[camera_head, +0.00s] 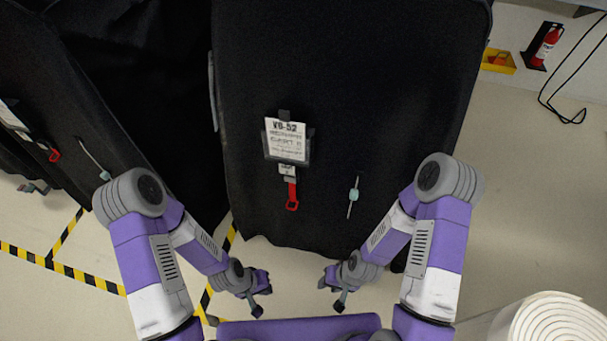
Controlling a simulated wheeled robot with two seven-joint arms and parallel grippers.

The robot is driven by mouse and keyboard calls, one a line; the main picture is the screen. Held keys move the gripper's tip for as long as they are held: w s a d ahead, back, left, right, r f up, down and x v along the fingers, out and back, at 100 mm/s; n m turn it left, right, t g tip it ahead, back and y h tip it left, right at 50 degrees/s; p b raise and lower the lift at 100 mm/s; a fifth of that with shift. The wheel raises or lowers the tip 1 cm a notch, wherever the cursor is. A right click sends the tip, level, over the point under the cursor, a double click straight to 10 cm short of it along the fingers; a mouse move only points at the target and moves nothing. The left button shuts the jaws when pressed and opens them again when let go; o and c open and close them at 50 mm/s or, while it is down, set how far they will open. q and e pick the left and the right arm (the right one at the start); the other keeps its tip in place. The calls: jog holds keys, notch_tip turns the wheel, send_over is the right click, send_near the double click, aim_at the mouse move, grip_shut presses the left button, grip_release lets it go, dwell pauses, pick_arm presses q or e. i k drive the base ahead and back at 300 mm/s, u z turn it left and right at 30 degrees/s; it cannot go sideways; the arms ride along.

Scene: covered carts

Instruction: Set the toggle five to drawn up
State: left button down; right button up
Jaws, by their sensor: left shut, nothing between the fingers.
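A pale teal cord toggle (354,194) sits on a thin light cord on the front of the middle black-covered cart (350,90). A similar pale toggle (104,175) is on a cord on the left covered cart (55,110). I cannot read a number on either, so I cannot tell which is toggle five. My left gripper (262,300) is shut and empty, low in front of the middle cart and well away from both toggles. My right gripper (331,297) is below the middle cart's toggle and apart from it; its jaw state is unclear.
A label pouch (287,140) with a red pull tab (292,196) hangs left of the middle toggle. A white roll (555,322) stands at lower right. A fire extinguisher (547,43), a yellow bin (498,60) and a black cable (568,112) are at upper right.

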aim_at(105, 176)
jog(key=u, duration=1.5)
